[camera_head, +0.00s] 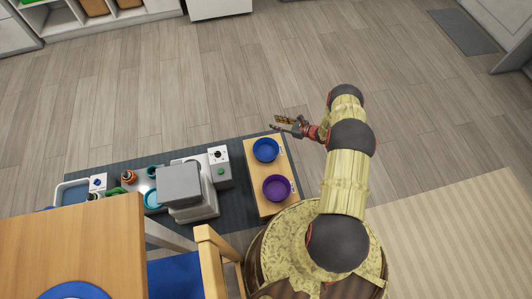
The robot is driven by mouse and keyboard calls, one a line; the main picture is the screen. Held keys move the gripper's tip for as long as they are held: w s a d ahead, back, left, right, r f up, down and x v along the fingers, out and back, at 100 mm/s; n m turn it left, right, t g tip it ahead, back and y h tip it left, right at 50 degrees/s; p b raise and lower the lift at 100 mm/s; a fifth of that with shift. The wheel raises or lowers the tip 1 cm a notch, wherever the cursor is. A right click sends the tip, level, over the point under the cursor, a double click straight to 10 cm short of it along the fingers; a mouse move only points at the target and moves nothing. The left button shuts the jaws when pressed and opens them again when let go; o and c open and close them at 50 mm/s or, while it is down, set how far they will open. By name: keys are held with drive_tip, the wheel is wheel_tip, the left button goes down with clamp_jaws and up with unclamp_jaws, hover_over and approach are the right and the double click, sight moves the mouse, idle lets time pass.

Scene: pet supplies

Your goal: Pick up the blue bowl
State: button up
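The blue bowl (266,149) sits near the far end of a narrow wooden stand (264,204). A purple bowl (277,187) sits on the same stand, nearer to me. My gripper (274,122) is just beyond the blue bowl and slightly to its right in the picture, pointing left. Its two fingers look apart, with nothing visible between them. It does not appear to touch the bowl; its height above the stand is hard to tell.
Left of the stand, a dark mat (240,206) holds a grey appliance (180,187) and several small items. A wooden table (85,245) with a blue dish (75,291) and a chair (212,262) are at lower left. The floor (200,90) beyond is clear.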

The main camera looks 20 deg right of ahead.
sight(277, 147)
drive_tip(key=s+f+m+h, duration=0.1)
drive_tip(key=s+f+m, duration=0.1)
drive_tip(key=f, duration=0.3)
drive_tip(key=s+d+f+m+t+h, duration=0.1)
drive_tip(key=s+f, duration=0.3)
drive_tip(key=f, duration=0.1)
drive_tip(key=s+d+f+m+h, duration=0.1)
drive_tip(key=s+f+m, duration=0.1)
drive_tip(key=f, duration=0.4)
drive_tip(key=shift+s+d+m+h+b, duration=0.1)
drive_tip(key=shift+s+m+h+b, duration=0.2)
drive_tip(key=shift+s, duration=0.25)
drive_tip(key=shift+f, duration=0.25)
drive_tip(key=shift+w+a+f, duration=0.2)
drive_tip(key=shift+w+f, duration=0.05)
drive_tip(key=shift+w, duration=0.05)
drive_tip(key=b+x, duration=0.1)
drive_tip(key=x, duration=0.2)
drive_tip(key=b+x, duration=0.2)
drive_tip(key=x, duration=0.1)
drive_tip(key=shift+w+a+f+b, duration=0.15)
drive_tip(key=shift+a+f+b, duration=0.15)
drive_tip(key=shift+f, duration=0.1)
drive_tip(key=shift+c, duration=1)
clamp_jaws()
drive_tip(key=shift+r, duration=0.1)
